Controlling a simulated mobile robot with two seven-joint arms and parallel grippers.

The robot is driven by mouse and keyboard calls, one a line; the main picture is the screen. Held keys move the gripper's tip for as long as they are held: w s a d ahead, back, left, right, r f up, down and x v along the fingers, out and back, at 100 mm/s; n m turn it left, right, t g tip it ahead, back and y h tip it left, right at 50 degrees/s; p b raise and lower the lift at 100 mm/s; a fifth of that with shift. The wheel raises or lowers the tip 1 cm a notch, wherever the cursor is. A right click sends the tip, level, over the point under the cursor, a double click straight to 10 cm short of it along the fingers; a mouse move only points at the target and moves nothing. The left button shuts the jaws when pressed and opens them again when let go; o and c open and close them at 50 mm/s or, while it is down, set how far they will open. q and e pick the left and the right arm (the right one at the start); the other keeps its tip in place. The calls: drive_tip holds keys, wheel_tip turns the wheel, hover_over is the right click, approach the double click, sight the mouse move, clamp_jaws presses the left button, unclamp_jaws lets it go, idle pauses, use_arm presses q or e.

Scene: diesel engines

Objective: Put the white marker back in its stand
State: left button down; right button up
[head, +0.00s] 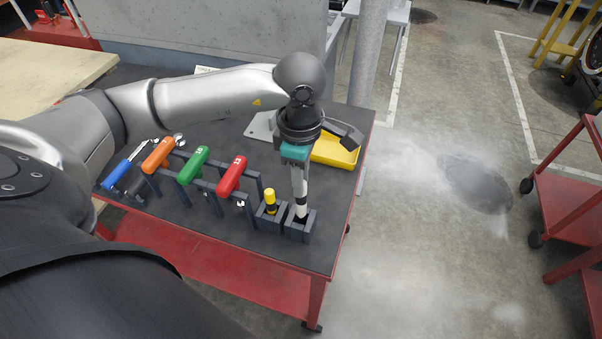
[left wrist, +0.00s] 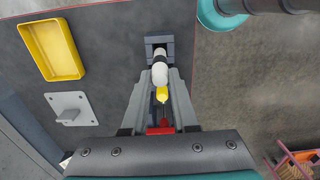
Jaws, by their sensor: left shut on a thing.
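The white marker (head: 299,193), white with a dark band, is held upright by my left gripper (head: 299,184), whose fingers point down and are shut on it. Its lower end is at the opening of a dark grey stand (head: 301,231) at the table's front right corner. I cannot tell how deep the end sits. In the left wrist view the marker (left wrist: 160,71) shows end-on beyond the fingertips (left wrist: 159,88), in front of the dark stand (left wrist: 158,43). My right gripper is not in view.
A yellow-capped marker (head: 270,199) stands in a similar block just left. Red (head: 232,175), green (head: 193,165) and orange (head: 158,153) handled tools stand in a rack further left. A yellow tray (head: 336,153) lies behind the gripper. The table's right edge is close.

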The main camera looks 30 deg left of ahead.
sight(301, 202)
use_arm(q)
wheel_tip(301, 202, down, 3)
drive_tip(key=shift+r+b, duration=0.1)
drive_tip(key=shift+b, duration=0.7)
drive_tip(key=shift+f+b, duration=1)
drive_tip(key=shift+f, duration=0.05)
drive_tip(key=shift+f+b, duration=0.55)
drive_tip(key=shift+b, duration=0.1)
drive_tip(key=shift+c, duration=0.8)
unclamp_jaws()
drive_tip(key=shift+r, duration=0.15)
drive_tip(key=shift+r+p, duration=0.95)
drive_tip(key=shift+r, duration=0.6)
drive_tip(key=shift+a+r, duration=0.1)
drive_tip(key=shift+r, duration=0.1)
